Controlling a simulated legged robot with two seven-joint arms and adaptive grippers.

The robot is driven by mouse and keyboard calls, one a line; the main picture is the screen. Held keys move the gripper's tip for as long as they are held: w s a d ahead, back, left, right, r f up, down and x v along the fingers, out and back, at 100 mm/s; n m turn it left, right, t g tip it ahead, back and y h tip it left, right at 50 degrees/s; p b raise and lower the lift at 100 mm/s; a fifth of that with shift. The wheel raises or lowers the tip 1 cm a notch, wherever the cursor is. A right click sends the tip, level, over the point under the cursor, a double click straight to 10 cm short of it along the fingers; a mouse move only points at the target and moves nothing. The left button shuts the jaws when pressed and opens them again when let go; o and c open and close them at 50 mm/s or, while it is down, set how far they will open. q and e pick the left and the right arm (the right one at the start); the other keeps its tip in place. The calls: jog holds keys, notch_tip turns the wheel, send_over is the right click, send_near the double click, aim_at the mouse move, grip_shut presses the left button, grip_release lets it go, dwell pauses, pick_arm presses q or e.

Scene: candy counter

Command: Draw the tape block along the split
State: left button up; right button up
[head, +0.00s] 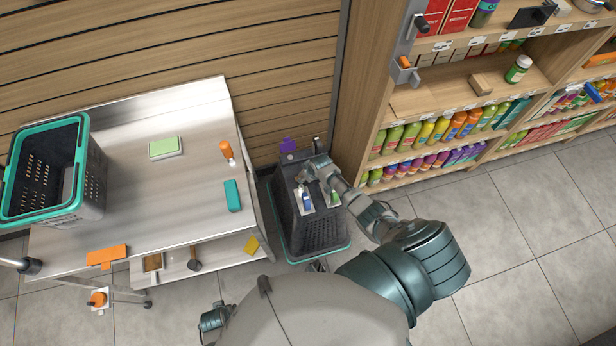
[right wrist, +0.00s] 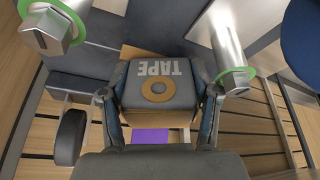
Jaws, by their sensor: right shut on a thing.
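In the right wrist view, the tape block (right wrist: 158,93) is a dark grey block marked "TAPE" with an orange ring, and the lettering is upside down. My right gripper (right wrist: 159,100) has its two fingers against the block's opposite sides and is shut on it. A tan, wood-like body shows just behind the block. In the head view, my right gripper (head: 305,177) is over the top of a dark upturned basket (head: 318,236) with a teal rim. The block cannot be made out there. I cannot make out the split.
Two silver cylinders with green rings, left (right wrist: 52,30) and right (right wrist: 236,72), flank the block. A metal table (head: 110,190) is left, with another basket (head: 78,195). Stocked shelves (head: 395,115) stand right.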

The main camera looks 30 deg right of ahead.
jog(key=shift+s+d+f, duration=0.1)
jog(key=shift+s+d, duration=0.25)
jog(key=shift+d, duration=0.3)
jog(key=shift+s+d+f, duration=0.1)
jog(key=shift+s+d, duration=0.2)
jog(key=shift+d, duration=0.3)
